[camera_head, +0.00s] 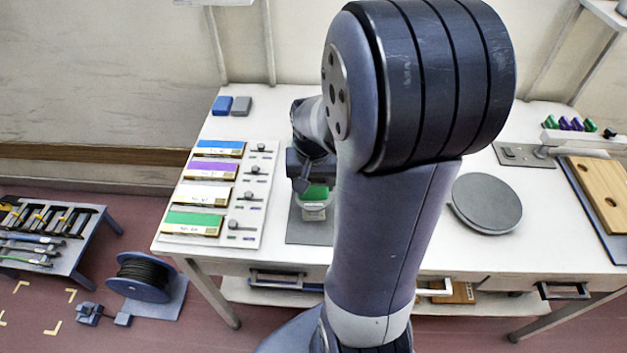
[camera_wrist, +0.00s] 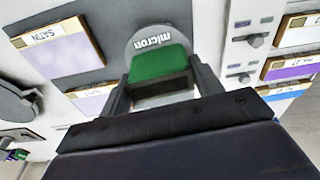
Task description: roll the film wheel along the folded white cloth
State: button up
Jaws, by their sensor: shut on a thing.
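The film wheel (camera_wrist: 140,42) shows in the wrist view as a round grey disc marked "micron" with a green block (camera_wrist: 160,66) in front of it. My gripper (camera_wrist: 163,88) is shut on it, with one finger at each side of the green block. In the head view the green part of the wheel (camera_head: 315,192) shows below my dark wrist, over a grey mat (camera_head: 308,233) on the white table. My arm hides much of the gripper there. I cannot make out a folded white cloth for certain in either view.
Coloured sample panels (camera_head: 207,195) stand left of the mat on a white board (camera_head: 251,190). Blue and grey blocks (camera_head: 231,105) lie at the back left. A grey round disc (camera_head: 486,203) and a wooden board (camera_head: 603,193) are on the right. A cable reel (camera_head: 140,277) stands on the floor.

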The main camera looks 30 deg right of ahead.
jog(key=shift+r, duration=0.1)
jog(key=shift+r+p, duration=0.85)
jog(key=shift+r, duration=0.05)
jog(key=w+d, duration=0.3)
jog(key=w, duration=0.2)
jog(key=shift+w, duration=0.35)
jog(key=shift+f+b, duration=0.65)
jog(key=shift+f, duration=0.4)
dwell(1.6)
